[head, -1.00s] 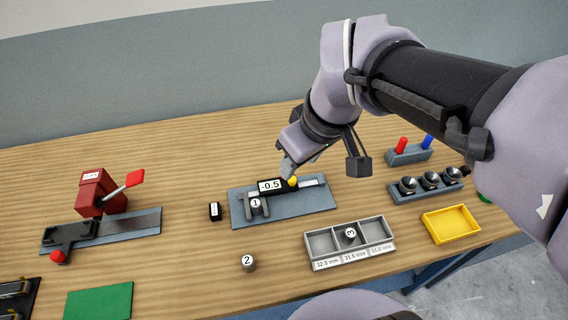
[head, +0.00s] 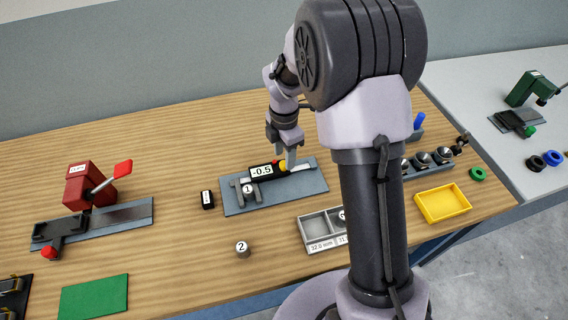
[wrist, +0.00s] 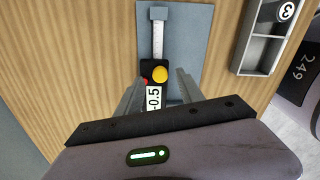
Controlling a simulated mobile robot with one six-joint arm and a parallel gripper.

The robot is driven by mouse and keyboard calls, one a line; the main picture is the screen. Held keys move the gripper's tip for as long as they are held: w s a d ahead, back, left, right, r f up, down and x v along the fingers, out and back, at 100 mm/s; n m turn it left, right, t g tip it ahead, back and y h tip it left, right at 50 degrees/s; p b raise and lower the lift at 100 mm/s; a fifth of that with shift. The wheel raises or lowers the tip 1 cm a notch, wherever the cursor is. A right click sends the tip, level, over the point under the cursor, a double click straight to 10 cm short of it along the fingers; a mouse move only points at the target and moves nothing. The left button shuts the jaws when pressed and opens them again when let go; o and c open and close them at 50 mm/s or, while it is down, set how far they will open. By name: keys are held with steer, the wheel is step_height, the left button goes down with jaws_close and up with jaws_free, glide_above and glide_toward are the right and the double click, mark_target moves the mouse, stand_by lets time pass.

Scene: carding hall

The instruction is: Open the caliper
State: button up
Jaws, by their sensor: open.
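The caliper lies on a blue-grey plate (head: 290,198) on the bench. Its black slider carries a display (head: 261,171) reading -0.5, a yellow knob (head: 283,166) and a small red part (wrist: 144,83). Its grey jaws (head: 237,192) point toward the near edge, with the cylinder marked 1 (head: 249,189) beside them; whether they touch it is unclear. My gripper (head: 287,158) is over the slider. In the wrist view my open gripper (wrist: 160,84) has one finger on each side of the slider, with the yellow knob (wrist: 160,74) near the tips; contact is unclear.
A cylinder marked 2 (head: 242,249) stands in front. A grey sorting tray (head: 317,228) is partly hidden by my arm; cylinder 3 (wrist: 287,11) is in it.

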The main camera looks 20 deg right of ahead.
step_height(320, 180, down, 2)
steer(key=shift+f, duration=0.25)
jaws_close()
steer(key=shift+r, duration=0.1)
stand_by(1.2)
